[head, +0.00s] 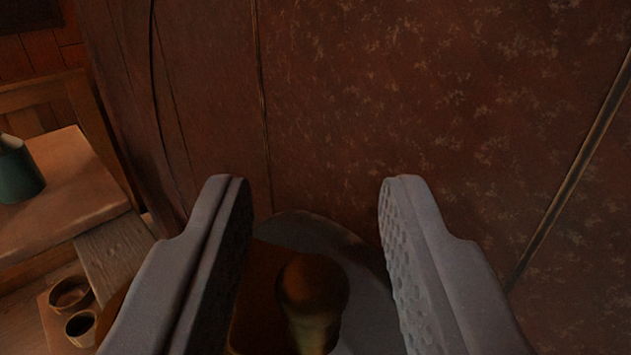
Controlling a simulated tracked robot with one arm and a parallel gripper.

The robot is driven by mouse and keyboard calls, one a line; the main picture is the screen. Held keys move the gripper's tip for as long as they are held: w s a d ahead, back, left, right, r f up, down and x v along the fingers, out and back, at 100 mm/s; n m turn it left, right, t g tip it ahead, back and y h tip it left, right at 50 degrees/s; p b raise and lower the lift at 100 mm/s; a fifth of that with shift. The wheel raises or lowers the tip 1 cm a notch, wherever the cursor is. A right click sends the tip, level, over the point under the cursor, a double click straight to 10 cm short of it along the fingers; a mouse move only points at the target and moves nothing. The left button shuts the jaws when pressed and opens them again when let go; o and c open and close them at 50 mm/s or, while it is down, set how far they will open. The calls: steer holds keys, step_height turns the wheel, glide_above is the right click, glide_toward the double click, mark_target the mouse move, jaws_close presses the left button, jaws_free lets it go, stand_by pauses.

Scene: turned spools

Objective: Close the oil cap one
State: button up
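My gripper (314,205) is open, with its two grey textured fingers wide apart and nothing between the pads in contact. Below and between the fingers is a rounded brown knob (313,286) on a short, paler neck. It stands in front of a grey rounded plate or rim (300,229), beside a dark orange-brown surface. The knob touches neither finger as far as I can see. Its lower part is cut off by the bottom edge of the view. I cannot tell for certain whether this knob is the oil cap, or whether a cap is open or closed.
A large reddish-brown mottled surface (420,100) with dark seams fills the background close behind the fingers. At left, a teal container (18,172) stands on a wooden table (75,185). Two small round brown vessels, one (72,293) behind the other (80,327), sit lower left.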

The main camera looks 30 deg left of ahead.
jaws_close()
steer(key=shift+a, duration=0.2)
steer(key=shift+d, duration=0.1)
steer(key=shift+f+b, duration=0.15)
steer(key=shift+b, duration=0.2)
